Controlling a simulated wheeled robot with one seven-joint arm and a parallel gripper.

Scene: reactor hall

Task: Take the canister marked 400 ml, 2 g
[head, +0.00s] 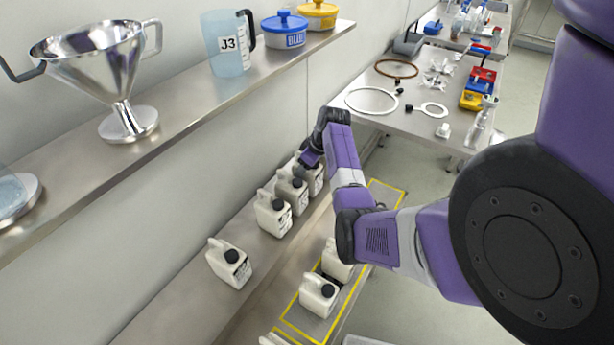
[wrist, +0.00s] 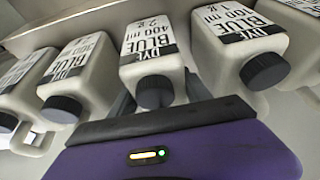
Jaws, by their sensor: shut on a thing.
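In the wrist view, a white canister (wrist: 150,65) with a dark cap sits in the middle, its label upside down and reading DYE BLUE 400 ml, 2 g. My gripper (wrist: 158,98) is shut on this canister, with its dark fingers on either side, partly hidden behind it and the cap. In the head view, my gripper (head: 308,158) is at the far end of the canister row on the lower ledge, partly hiding the canisters there. I cannot tell from that view which one is held.
A similar canister (wrist: 240,45), marked 1 g, stands close on the right in the wrist view; others (wrist: 75,75) are on the left. More canisters (head: 319,294) stand in a yellow-outlined area (head: 292,318). A shelf (head: 180,122) with a funnel (head: 108,70) overhangs the ledge.

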